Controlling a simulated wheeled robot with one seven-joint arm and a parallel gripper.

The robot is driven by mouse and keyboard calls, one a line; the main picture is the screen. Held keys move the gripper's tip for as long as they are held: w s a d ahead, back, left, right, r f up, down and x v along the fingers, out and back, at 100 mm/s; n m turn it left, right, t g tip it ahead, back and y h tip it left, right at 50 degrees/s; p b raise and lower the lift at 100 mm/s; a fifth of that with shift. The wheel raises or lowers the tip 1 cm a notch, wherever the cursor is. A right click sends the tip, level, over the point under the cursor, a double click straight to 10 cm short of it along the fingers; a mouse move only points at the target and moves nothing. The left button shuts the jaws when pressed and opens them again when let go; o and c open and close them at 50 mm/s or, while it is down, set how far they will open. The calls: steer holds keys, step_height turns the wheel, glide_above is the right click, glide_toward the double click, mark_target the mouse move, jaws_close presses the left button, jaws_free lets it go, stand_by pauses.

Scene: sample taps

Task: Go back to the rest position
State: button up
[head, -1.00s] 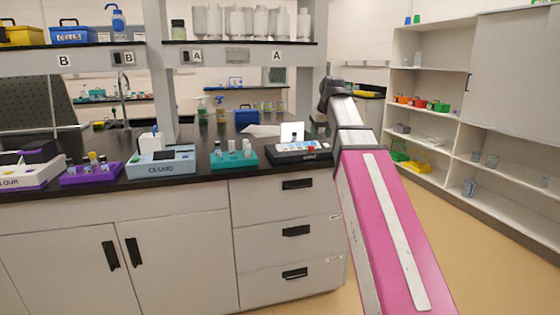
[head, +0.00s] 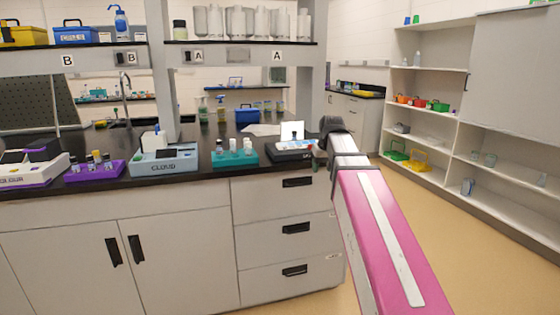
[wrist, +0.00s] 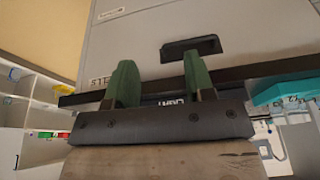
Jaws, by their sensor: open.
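My gripper shows in the wrist view (wrist: 161,78) with its two green fingers spread well apart and nothing between them. In the wrist view a grey drawer front with a black handle (wrist: 190,48) and the dark bench edge lie beyond the fingers. In the head view my pink arm reaches to the bench's right end, and its dark wrist sits low beside the black instrument (head: 290,151). The fingers are mostly hidden there.
The black benchtop holds a teal rack (head: 234,158) with vials, a grey-blue CLOUD box (head: 165,164), a purple rack (head: 94,175) and a white device (head: 32,172) at far left. White shelving (head: 424,120) stands at right; the floor between is clear.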

steer(key=s+d+f+g, duration=0.1)
steer(key=s+f, duration=0.5)
steer(key=f, duration=0.6)
steer(key=s+d+f+m+g, duration=0.1)
steer(key=s+f, duration=0.5)
steer(key=f, duration=0.6)
steer(key=s+d+f+m+g, duration=0.1)
steer(key=s+f, duration=0.4)
steer(key=f, duration=0.7)
steer(key=shift+s+h, duration=0.4)
